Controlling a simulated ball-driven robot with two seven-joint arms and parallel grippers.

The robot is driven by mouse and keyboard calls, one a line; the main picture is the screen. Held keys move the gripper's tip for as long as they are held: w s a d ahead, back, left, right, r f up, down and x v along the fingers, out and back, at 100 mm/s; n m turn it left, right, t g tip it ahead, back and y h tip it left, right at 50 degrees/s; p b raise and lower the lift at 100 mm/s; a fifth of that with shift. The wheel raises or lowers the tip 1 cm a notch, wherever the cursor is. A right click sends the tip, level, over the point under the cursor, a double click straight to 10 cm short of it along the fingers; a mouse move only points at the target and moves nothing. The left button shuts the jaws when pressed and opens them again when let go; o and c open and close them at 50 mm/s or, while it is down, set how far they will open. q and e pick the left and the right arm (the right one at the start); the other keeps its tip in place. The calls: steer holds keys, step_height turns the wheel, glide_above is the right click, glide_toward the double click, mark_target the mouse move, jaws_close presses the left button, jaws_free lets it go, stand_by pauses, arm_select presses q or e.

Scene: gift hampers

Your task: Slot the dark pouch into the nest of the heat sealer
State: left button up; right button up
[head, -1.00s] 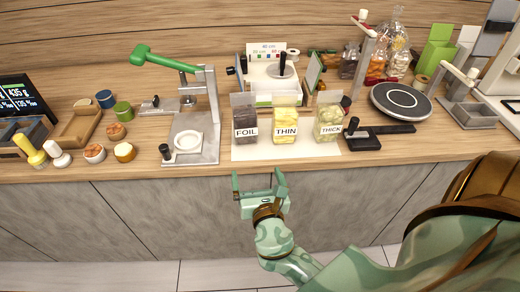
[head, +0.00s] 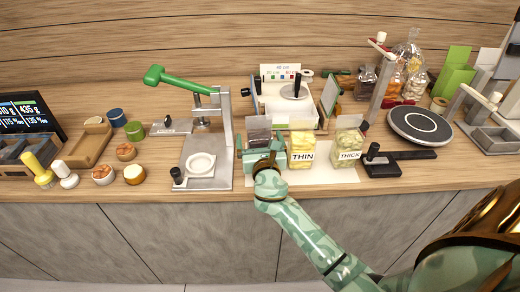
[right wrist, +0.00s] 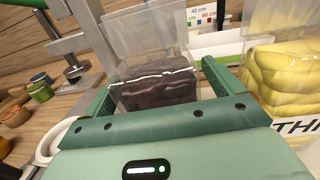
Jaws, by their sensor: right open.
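The dark pouch (head: 258,131) stands upright on a pale mat on the counter, at the left end of a row of three clear-topped pouches. My right gripper (head: 263,155) is at its near side and hides its lower front. In the right wrist view the pouch (right wrist: 155,85) lies between my two open fingers (right wrist: 158,88), with its clear top rising above them. I cannot tell if either finger touches it. A grey device with a slanted lever and open box-shaped nest (head: 496,141), which looks like the heat sealer, stands at the far right. My left gripper is out of view.
The yellow THIN pouch (head: 302,153) stands close on the right, then the THICK pouch (head: 348,144). A grey press with a green handle (head: 180,82) is close on the left. A black-knobbed device (head: 381,167) and a round dark plate (head: 420,126) lie toward the sealer.

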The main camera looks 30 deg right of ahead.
steer(key=shift+w+d+f, duration=0.1)
steer(key=shift+w+d, duration=0.1)
steer(key=shift+w, duration=0.3)
steer(key=shift+s, duration=0.1)
steer(key=c, duration=1.2)
